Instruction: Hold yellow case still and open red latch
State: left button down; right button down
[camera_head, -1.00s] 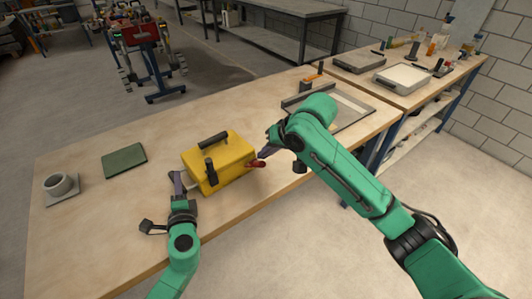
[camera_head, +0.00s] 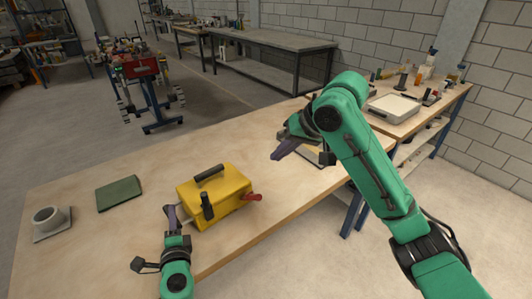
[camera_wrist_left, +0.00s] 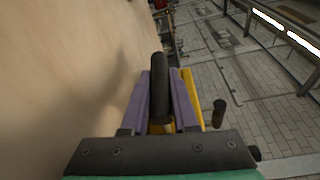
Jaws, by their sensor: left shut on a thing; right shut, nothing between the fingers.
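The yellow case (camera_head: 235,187) stands upright on the wooden bench, with a black handle (camera_head: 209,173) on top and a black upright grip (camera_head: 207,206) on its front. The red latch (camera_head: 251,197) sticks out to the right from the case's right end. My left gripper (camera_head: 175,215) is at the case's left end, shut on part of it; its purple fingers (camera_wrist_left: 161,103) also show in the left wrist view, with a black bar and yellow between or behind them. My right gripper (camera_head: 282,151) is shut and empty, above and right of the latch, apart from it.
A green mat (camera_head: 119,194) and a grey cup (camera_head: 48,217) lie to the left on the bench. The bench behind the case is clear. Another bench with trays (camera_head: 394,108) stands at the right.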

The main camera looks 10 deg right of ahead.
pick_arm(q)
jog(key=c, duration=0.6)
grip_release()
jog(key=shift+f, duration=0.1)
